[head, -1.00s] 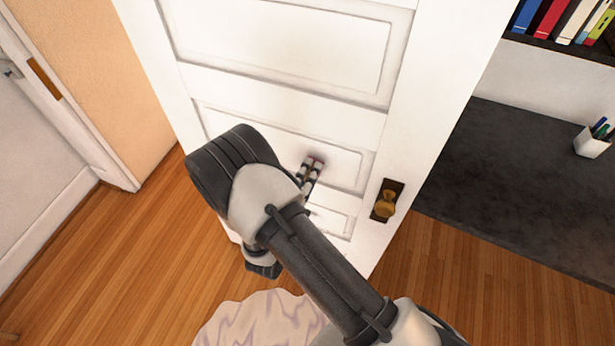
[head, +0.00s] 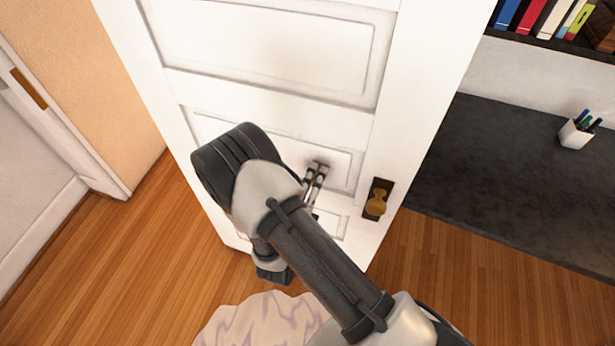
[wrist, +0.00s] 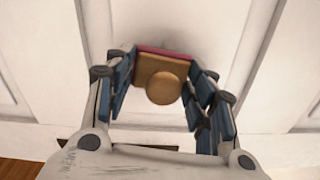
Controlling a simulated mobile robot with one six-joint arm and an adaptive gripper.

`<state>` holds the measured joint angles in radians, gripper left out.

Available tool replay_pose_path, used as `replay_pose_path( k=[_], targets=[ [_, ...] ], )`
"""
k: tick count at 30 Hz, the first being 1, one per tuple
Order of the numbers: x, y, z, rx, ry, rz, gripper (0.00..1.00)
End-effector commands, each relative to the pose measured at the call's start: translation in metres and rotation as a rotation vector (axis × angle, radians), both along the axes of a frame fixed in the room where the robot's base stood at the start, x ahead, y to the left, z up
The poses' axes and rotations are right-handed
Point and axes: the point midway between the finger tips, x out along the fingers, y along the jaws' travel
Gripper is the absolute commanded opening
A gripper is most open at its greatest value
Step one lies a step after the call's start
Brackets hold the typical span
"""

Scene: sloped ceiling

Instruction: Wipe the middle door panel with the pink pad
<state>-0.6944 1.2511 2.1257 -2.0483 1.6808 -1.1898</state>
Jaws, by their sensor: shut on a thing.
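The white door (head: 275,95) stands ahead with stacked recessed panels. The middle panel (head: 338,160) lies behind my arm and gripper, so its left part is partly hidden in the head view. My gripper (head: 318,168) is at the right part of this panel. In the wrist view my gripper (wrist: 163,78) is shut on a tan block with a round knob (wrist: 163,88). The pink pad (wrist: 165,52) shows as a thin strip on the block's far side, facing the door surface. It appears to be at or very near the panel; exact contact cannot be told.
A brass doorknob (head: 376,200) sits right of my gripper. A dark desk (head: 500,180) with a white pen cup (head: 577,133) is at the right, below a bookshelf. A pale rug (head: 258,320) lies on the wooden floor.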

Motion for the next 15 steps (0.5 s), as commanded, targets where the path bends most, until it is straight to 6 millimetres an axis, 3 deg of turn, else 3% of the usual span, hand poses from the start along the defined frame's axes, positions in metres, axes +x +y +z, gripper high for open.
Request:
replay_pose_path(
  k=[5,15],
  targets=[
    [0.002,0.000,0.000,0.001,-0.001,0.000,0.18],
    [0.014,0.026,0.000,0.002,-0.003,0.001,0.18]
  ],
)
